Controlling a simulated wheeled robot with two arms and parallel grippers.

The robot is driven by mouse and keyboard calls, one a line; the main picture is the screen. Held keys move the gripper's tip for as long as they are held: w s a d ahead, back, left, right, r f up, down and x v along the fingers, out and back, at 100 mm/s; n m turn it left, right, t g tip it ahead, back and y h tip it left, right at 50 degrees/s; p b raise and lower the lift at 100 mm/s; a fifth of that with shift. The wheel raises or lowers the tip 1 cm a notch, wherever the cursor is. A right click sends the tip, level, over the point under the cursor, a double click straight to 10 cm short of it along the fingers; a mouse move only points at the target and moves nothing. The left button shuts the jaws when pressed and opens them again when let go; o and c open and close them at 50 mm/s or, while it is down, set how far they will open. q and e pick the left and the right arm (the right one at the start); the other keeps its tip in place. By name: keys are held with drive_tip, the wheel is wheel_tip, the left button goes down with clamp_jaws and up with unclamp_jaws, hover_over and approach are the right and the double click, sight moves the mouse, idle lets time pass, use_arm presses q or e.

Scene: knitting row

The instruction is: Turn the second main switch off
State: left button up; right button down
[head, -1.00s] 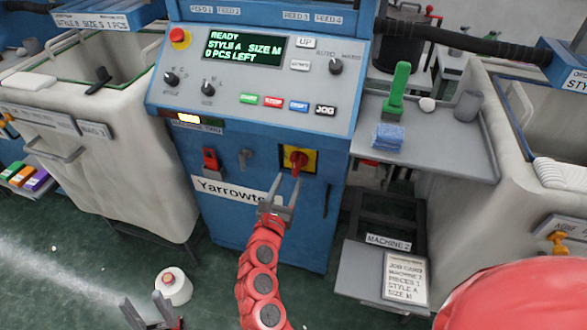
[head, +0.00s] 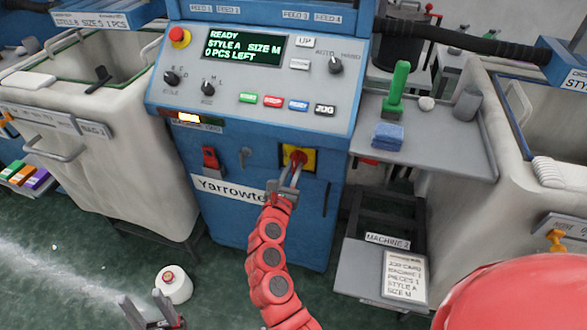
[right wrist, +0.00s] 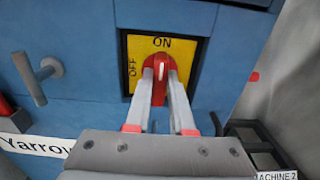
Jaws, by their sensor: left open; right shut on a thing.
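The main switch is a red handle on a yellow plate (head: 311,160) on the blue front of the knitting machine (head: 262,228). In the right wrist view the red handle (right wrist: 164,64) stands upright, its top toward the word ON; OFF is at the plate's left side. My left gripper (head: 148,308) is open and empty, low over the floor at bottom left.
A display (head: 241,50) reads READY, STYLE A, SIZE M, 0 PCS LEFT. A red emergency button (head: 179,36), a red lever (head: 210,158) and a small grey handle (head: 245,157) are nearby. A white yarn cone (head: 174,285) stands beside my left gripper. A shelf (head: 440,150) juts out at right.

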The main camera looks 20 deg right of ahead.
drive_tip(key=shift+n, duration=0.3)
drive_tip(key=shift+d+n, duration=0.1)
drive_tip(key=shift+n, duration=1.3)
drive_tip(key=shift+w+a+r+n+p, duration=0.1)
drive_tip(key=shift+a+r+n+p, duration=0.1)
drive_tip(key=shift+n+p, duration=0.55)
drive_tip(key=n+p, duration=0.1)
drive_tip(key=n, duration=0.3)
drive_tip(key=shift+f, duration=0.15)
drive_tip(key=shift+a+f+n+p, duration=0.1)
drive_tip(key=shift+f+n+p, duration=0.1)
drive_tip(key=shift+n+p, duration=1.7)
drive_tip(key=shift+a+f+n+p, duration=0.15)
drive_tip(key=shift+n+p, duration=1.05)
drive_tip(key=shift+n, duration=1.35)
